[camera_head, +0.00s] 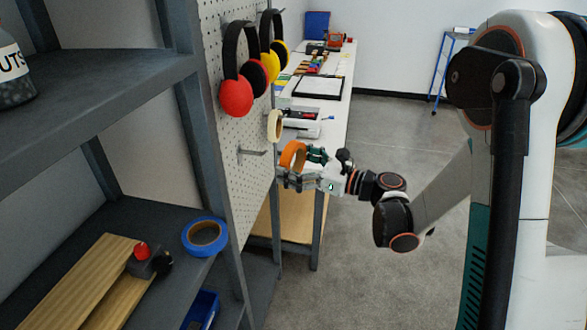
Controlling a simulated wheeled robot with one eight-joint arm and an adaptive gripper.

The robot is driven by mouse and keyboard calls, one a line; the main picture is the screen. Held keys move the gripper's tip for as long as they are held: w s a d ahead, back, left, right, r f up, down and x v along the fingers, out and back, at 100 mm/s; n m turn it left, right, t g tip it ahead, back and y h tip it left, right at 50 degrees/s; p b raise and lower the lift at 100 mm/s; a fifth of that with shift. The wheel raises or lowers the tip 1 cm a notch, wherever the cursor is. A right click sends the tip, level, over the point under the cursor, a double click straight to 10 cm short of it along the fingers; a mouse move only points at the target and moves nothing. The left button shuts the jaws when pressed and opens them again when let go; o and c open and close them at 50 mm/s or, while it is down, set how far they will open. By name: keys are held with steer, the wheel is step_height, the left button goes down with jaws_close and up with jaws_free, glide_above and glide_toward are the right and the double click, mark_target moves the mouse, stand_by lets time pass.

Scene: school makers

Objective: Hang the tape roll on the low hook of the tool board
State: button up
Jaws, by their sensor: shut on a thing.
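My gripper (294,177) is shut on an orange tape roll (290,149), which stands upright at the fingertips with its hole facing roughly the tool board. The perforated tool board (226,62) rises to the left of my gripper. A bare metal hook (253,153) sticks out low on the board, left of the orange roll, with a gap between them in the picture. A cream tape roll (270,126) is at the board above this hook; its support is hidden. The lower part of the orange roll is hidden by the fingers.
Red ear muffs (235,97) and yellow ear muffs (281,52) hang higher on the board. A dark shelf (184,215) at left holds a blue tape roll (204,236) and wooden planks (82,284). A cluttered workbench (335,101) stands behind my gripper.

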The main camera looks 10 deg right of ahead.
steer(key=shift+s+a, duration=0.15)
steer(key=shift+w+a+f+p, duration=0.2)
steer(key=shift+w+a, duration=0.35)
steer(key=shift+a, duration=0.9)
steer(key=shift+w+a+f+p, duration=0.1)
steer(key=shift+w+a+p, duration=0.3)
steer(key=shift+a, duration=1.05)
steer(key=shift+w+a+f+p, duration=0.15)
steer(key=shift+w+a, duration=0.5)
steer(key=shift+a, duration=0.8)
steer(key=shift+w+a+f+b, duration=0.25)
steer(key=shift+a+f+b, duration=0.3)
steer(key=shift+b, duration=0.2)
steer(key=o, duration=1)
steer(key=shift+c, duration=0.2)
